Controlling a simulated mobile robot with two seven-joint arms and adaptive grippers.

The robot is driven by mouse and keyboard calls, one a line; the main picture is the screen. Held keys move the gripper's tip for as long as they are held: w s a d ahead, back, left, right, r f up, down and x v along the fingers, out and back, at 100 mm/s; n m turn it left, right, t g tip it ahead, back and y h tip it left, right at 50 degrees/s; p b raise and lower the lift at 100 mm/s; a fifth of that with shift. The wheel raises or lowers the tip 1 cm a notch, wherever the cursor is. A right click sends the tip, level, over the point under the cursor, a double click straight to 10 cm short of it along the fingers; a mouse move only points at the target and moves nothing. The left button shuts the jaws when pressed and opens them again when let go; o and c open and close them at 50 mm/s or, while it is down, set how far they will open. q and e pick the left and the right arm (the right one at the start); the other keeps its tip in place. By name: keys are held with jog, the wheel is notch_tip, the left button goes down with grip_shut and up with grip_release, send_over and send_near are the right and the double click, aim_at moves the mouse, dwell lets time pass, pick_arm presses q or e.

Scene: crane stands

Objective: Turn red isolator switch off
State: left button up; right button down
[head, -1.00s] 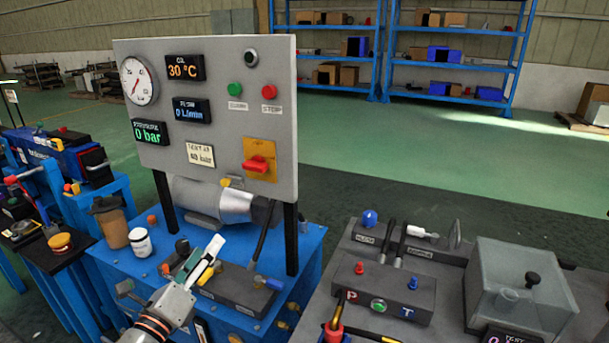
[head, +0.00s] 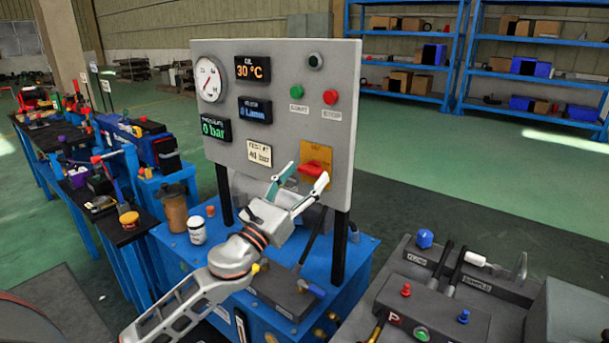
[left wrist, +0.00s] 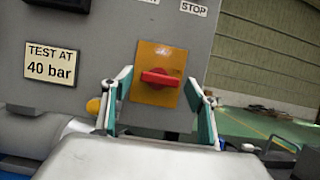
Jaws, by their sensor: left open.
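The red isolator switch (head: 314,169) is a red handle on a yellow-orange plate (head: 325,155) at the lower right of the grey panel (head: 345,75). In the left wrist view the red handle (left wrist: 160,78) lies roughly horizontal on its plate (left wrist: 157,57). My left gripper (head: 301,179) is open just in front of the switch. In the left wrist view its two fingers (left wrist: 162,107) stand to the left and right of the plate's lower part, with nothing between them in their grip. My right gripper is not in view.
The panel stands on black posts above a blue bench (head: 350,262). A brown cup (head: 174,212) and a white jar (head: 197,231) stand left of my arm. Blue shelves (head: 405,97) are far behind.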

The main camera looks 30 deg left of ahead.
pick_arm(q)
jog(key=shift+w, duration=0.3)
jog(key=c, duration=1.1)
